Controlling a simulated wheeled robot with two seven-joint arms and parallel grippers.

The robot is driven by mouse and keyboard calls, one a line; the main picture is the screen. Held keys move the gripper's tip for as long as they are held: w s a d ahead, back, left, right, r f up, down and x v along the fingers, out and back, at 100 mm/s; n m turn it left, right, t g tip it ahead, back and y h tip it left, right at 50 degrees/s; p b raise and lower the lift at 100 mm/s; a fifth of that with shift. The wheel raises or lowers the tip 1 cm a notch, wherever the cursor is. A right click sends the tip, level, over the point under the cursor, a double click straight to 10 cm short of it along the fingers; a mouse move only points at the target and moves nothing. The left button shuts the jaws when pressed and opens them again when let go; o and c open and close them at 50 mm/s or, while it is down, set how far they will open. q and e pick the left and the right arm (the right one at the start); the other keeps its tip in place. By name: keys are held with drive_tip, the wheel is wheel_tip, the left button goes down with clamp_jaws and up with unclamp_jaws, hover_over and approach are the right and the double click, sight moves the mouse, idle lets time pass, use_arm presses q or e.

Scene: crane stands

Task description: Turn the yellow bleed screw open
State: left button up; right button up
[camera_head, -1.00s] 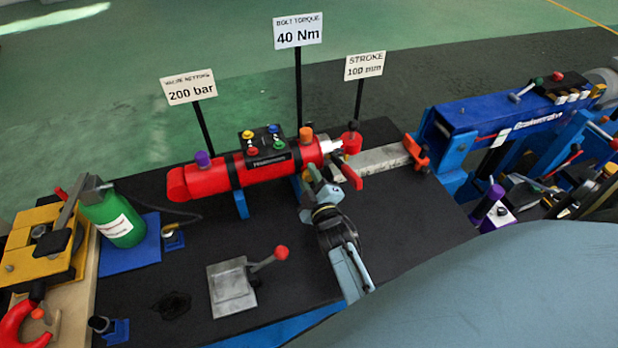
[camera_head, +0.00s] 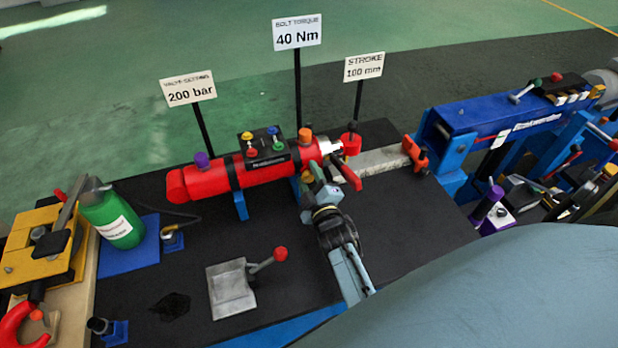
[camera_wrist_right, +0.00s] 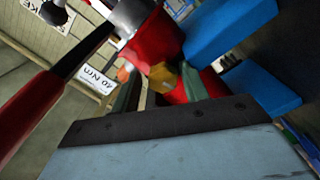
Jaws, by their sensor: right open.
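The red hydraulic cylinder (camera_head: 205,178) lies on blue supports at the back of the black bench. The yellow bleed screw (camera_wrist_right: 162,77) shows in the right wrist view, low on the red cylinder end and between my finger tips. In the head view a small yellow-orange part (camera_head: 307,179) shows at the gripper's tip. My right gripper (camera_head: 313,180) is at the underside of the cylinder's rod end. It also shows in the wrist view (camera_wrist_right: 163,88), with its fingers apart, one on each side of the screw. I cannot tell whether they touch it. My left gripper is out of view.
A red-handled lever (camera_head: 347,171) is close by on the right. A grey plate with a red-knobbed lever (camera_head: 232,287) is at front left. A green bottle (camera_head: 112,218) stands further left. Blue supports (camera_wrist_right: 255,88) are close beside my fingers.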

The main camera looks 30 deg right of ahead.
drive_tip(key=shift+a+f, duration=0.2)
drive_tip(key=shift+f, duration=0.1)
